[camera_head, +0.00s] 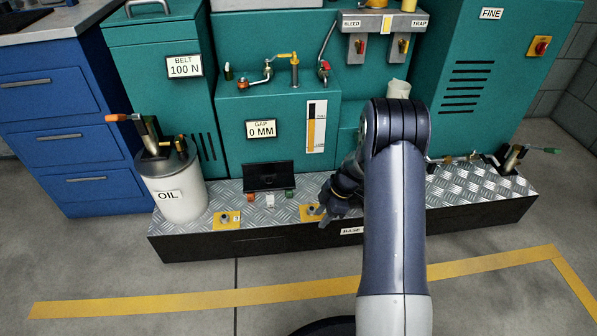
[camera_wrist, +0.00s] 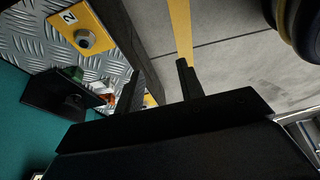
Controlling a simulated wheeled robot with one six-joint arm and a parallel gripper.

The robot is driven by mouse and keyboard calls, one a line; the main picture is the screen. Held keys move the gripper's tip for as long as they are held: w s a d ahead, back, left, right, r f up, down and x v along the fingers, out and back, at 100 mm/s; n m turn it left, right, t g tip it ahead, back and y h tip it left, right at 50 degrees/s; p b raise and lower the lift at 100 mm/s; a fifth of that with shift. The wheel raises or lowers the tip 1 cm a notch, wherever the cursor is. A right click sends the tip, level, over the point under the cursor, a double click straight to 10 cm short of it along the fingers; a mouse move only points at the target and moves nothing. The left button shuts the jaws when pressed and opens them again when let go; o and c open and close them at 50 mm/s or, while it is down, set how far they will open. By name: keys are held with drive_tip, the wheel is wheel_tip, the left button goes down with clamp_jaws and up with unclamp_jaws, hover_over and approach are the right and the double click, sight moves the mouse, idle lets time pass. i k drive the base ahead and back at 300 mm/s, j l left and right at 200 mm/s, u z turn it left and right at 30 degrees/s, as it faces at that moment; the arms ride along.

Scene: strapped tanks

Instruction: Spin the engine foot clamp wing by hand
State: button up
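Two yellow plates with grey metal fittings sit on the front of the tread-plate base: a left plate (camera_head: 219,224) and a middle plate (camera_head: 304,213). In the wrist view, a yellow plate (camera_wrist: 102,53) marked 2 carries a round grey fitting (camera_wrist: 85,39). I cannot tell for sure which fitting is the engine foot clamp wing. My gripper (camera_head: 324,220) is low at the base's front edge, beside the middle plate and partly over it. In the wrist view its two fingers (camera_wrist: 159,72) stand apart with nothing held between them.
The tread-plate base (camera_head: 265,240) has a dark front face. An OIL tank (camera_head: 182,200) with an orange-handled lever stands at its left end. A green-handled lever (camera_head: 516,158) is at the right. The floor in front is clear.

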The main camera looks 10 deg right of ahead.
sight(269, 178)
drive_tip(key=i+j+z, duration=0.3)
drive_tip(key=j, duration=0.35)
drive_tip(key=i+j+z, duration=0.1)
drive_tip(key=i+j, duration=0.15)
drive_tip(key=i+j+z, duration=0.15)
drive_tip(key=j, duration=0.35)
drive_tip(key=i+j+z, duration=0.15)
drive_tip(key=j, duration=0.25)
